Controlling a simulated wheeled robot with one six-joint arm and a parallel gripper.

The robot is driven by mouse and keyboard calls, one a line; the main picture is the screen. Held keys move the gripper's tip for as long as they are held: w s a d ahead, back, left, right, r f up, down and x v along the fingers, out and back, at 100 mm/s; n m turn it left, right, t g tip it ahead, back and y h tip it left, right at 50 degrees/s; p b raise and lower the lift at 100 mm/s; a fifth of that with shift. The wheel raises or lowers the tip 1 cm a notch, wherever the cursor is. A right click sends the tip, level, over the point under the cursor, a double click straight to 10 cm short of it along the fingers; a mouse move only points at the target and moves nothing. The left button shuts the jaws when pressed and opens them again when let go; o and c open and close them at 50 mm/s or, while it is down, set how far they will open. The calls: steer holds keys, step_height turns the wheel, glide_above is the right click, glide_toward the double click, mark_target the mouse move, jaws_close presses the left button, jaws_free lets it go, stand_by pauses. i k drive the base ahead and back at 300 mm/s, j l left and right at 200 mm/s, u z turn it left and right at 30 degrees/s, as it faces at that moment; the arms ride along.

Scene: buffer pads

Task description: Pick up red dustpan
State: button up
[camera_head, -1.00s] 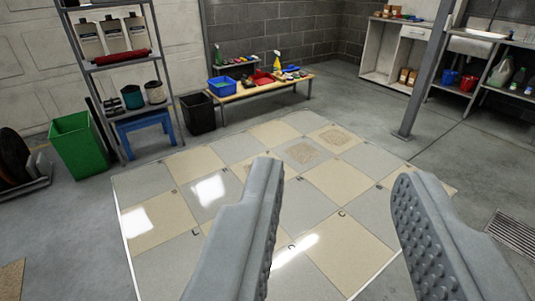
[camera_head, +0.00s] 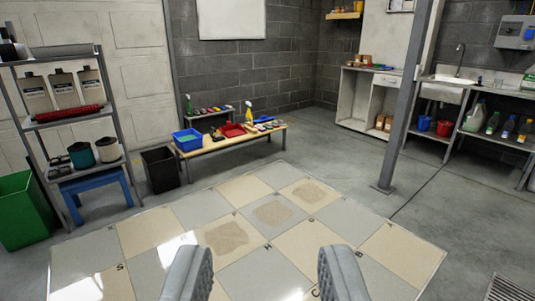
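A red object (camera_head: 232,130) that looks like the dustpan lies on the low wooden bench (camera_head: 207,150) against the back wall. It sits right of a blue bin and left of a yellow-topped spray bottle; its exact shape is too small to tell. My gripper (camera_head: 263,268) is open and empty at the bottom of the view, with a wide gap between its two grey fingers. It is over the tiled floor, well short of the bench.
A blue bin (camera_head: 188,140) and a spray bottle (camera_head: 249,114) share the bench. A black bin (camera_head: 160,169) stands left of it, near a metal shelf (camera_head: 70,122). A steel post (camera_head: 403,110) stands at right. The checkered floor mat (camera_head: 200,207) is clear of standing objects.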

mark_target(230, 132)
steer(key=i+l+u, duration=0.1)
steer(key=i+l, duration=0.2)
steer(key=i+l+u, duration=0.1)
steer(key=i+l, duration=0.2)
steer(key=l, duration=0.2)
steer(key=i+l+u, duration=0.1)
steer(key=i+l, duration=0.15)
steer(key=l, duration=0.2)
steer(key=i+l+u, duration=0.1)
steer(key=i+l, duration=0.2)
steer(key=l, duration=0.15)
steer(key=i+l+u, duration=0.1)
steer(key=i+l, duration=0.15)
steer(key=l, duration=0.2)
steer(key=i+l, duration=0.2)
steer(key=l, duration=0.3)
steer(key=i+l+u, duration=0.15)
steer(key=l, duration=0.35)
steer(key=i+l+u, duration=0.1)
steer(key=i+l, duration=0.2)
steer(key=l, duration=0.2)
steer(key=z, duration=0.5)
